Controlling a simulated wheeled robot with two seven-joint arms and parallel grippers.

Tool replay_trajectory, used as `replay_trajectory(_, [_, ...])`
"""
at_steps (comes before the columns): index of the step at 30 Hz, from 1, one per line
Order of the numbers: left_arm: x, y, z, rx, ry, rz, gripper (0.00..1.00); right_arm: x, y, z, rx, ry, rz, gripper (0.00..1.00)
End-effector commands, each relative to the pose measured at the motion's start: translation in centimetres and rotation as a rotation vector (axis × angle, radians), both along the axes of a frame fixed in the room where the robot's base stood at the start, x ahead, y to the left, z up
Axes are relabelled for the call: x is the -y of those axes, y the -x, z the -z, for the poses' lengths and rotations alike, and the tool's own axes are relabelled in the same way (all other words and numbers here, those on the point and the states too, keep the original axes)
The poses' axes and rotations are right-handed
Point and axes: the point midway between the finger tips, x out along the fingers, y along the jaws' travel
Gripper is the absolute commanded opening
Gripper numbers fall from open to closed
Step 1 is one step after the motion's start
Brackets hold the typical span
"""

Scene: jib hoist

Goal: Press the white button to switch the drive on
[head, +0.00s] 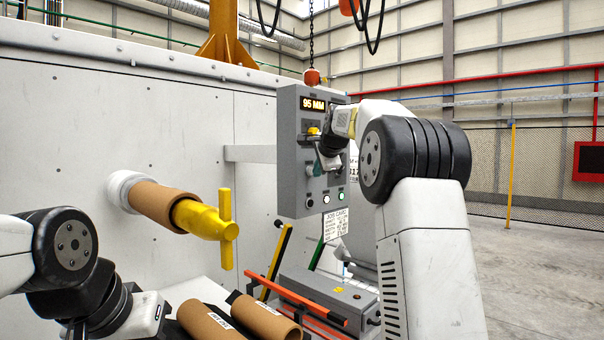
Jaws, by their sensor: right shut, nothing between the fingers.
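The grey control box (289,150) hangs in the middle, with a lit display (313,104) reading "95 MM" at its top. Along its lower edge sit a dark button (309,203), a white button (326,199) and a green one (340,194). My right gripper (323,166) is in front of the panel's middle, shut and empty, above the white button. It looks apart from that button and hides part of the panel. My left gripper (149,314) is low at the left; its fingers cannot be made out.
A brown tube with a yellow T-handled piece (207,220) sticks out of the white wall (190,110). Brown rolls (265,318) lie at the bottom. A grey bench unit with an orange bar (292,296) stands below the panel. Open floor (535,270) lies at the right.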

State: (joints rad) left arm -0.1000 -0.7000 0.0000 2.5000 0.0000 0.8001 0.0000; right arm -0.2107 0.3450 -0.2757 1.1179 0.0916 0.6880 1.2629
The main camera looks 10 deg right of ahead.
Motion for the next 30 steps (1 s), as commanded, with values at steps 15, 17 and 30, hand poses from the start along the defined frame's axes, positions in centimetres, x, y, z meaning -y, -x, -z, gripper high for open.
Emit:
replay_trajectory(15, [0.0,0.0,0.0,0.0,0.0,0.0,0.0,-0.38,-0.39,-0.06,0.001,-0.001,-0.001,0.0])
replay_trajectory(17, [0.0,0.0,0.0,0.0,0.0,0.0,0.0,-0.28,-0.26,-0.06,0.001,-0.001,-0.001,0.0])
replay_trajectory(30, [0.0,0.0,0.0,0.0,0.0,0.0,0.0,0.16,0.31,-0.03,0.001,0.0,0.0,0.0])
